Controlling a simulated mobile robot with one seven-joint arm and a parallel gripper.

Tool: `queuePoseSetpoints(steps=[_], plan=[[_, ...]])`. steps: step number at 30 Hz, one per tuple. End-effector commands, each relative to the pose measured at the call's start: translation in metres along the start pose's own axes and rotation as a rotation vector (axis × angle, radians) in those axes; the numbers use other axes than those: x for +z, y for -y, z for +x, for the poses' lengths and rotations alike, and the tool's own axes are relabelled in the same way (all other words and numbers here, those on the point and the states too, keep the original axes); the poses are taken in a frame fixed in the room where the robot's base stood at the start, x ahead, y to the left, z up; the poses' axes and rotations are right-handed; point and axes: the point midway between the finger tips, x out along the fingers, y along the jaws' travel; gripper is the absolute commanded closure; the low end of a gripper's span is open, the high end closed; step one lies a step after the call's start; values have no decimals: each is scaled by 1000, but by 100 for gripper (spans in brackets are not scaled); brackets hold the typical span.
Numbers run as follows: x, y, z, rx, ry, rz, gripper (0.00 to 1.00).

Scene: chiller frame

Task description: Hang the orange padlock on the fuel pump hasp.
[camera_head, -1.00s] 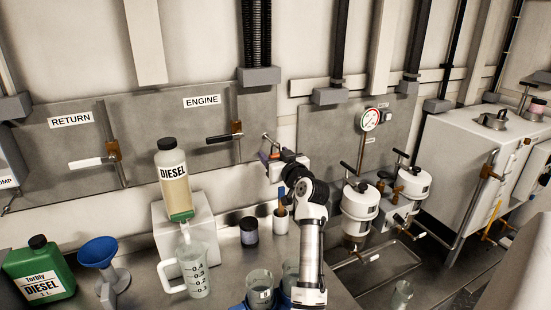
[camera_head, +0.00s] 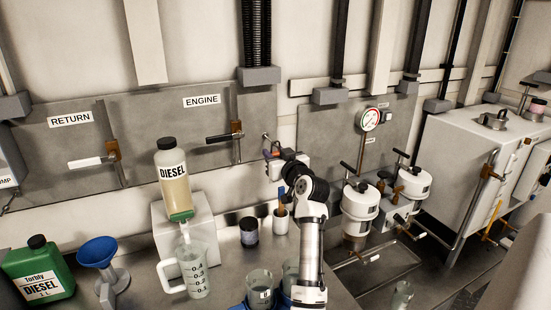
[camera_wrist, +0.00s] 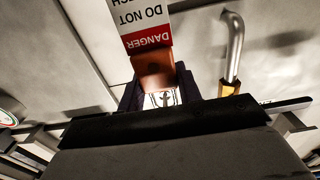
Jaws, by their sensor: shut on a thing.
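My gripper (camera_head: 271,153) is raised in front of the back wall, right of the ENGINE panel. In the wrist view my gripper (camera_wrist: 158,95) is shut on an orange-brown block, the padlock (camera_wrist: 153,70), between its dark fingers. A red and white DANGER tag (camera_wrist: 148,30), upside down in this view, lies against the padlock. The padlock's shackle is not clear. A bent metal rod with a brass-coloured base (camera_wrist: 232,50) stands right of the padlock in the wrist view. I cannot identify the fuel pump hasp.
Brass-based valve handles stand on the RETURN (camera_head: 70,120) and ENGINE (camera_head: 202,101) panels. Below are a diesel bottle (camera_head: 173,180), a measuring jug (camera_head: 196,270), a green can (camera_head: 40,270) and a blue funnel (camera_head: 97,252). White-topped filters (camera_head: 360,200) stand to the right.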

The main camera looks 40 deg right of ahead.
Motion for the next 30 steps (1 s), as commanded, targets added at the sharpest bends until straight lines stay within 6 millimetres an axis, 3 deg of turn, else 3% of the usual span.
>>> queuePoseSetpoints(steps=[3, 8, 21, 30], plan=[[-11, 0, 0, 0, -6, -4, 93], [-6, -1, -29, 3, -5, -2, 93], [-7, 0, -145, 3, -5, -3, 93], [-9, 0, -178, 1, -2, -2, 93]])
